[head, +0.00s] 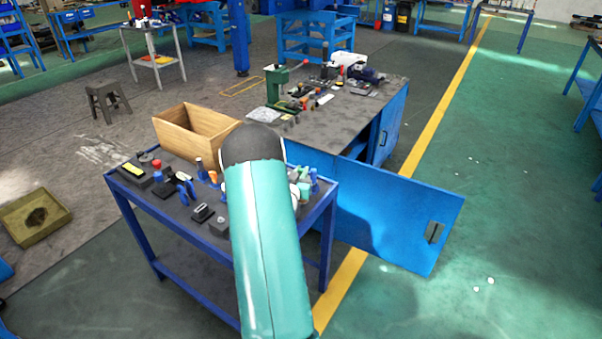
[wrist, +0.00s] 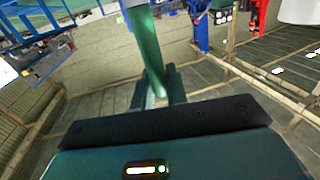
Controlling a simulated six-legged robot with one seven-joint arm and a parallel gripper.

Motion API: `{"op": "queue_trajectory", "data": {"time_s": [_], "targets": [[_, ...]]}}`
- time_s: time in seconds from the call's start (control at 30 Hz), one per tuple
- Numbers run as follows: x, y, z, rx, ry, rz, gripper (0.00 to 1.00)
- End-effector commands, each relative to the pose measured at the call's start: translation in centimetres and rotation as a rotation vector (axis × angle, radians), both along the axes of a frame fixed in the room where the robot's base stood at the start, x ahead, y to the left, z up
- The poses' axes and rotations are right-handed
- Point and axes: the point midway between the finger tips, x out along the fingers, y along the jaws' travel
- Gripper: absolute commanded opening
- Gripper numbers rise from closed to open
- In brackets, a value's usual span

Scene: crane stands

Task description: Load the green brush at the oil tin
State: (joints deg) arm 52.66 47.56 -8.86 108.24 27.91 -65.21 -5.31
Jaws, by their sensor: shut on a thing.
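In the wrist view my gripper (wrist: 157,88) is shut, its dark fingers on either side of a long green shaft. This shaft is the green brush (wrist: 147,45); it runs up and away from the fingers, and its bristles cannot be made out. In the head view my arm covers the middle of the blue-framed table, and my gripper and the brush cannot be made out there. I cannot pick out the oil tin for sure in either view; it may be among the small items or behind my arm.
The blue-framed table (head: 160,193) bears an open wooden box (head: 180,134), a yellow-topped block (head: 133,170) and several small blue and black items. Behind it a blue cabinet bench (head: 352,118) holds more tools; its blue door (head: 395,215) stands open to the right.

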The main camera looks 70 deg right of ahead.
Motion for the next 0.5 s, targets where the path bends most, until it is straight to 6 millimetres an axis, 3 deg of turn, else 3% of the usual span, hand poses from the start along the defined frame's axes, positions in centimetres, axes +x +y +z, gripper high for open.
{"op": "queue_trajectory", "data": {"time_s": [0.5], "targets": [[0.01,0.00,-0.57,0.001,0.000,0.000,0.00]]}}
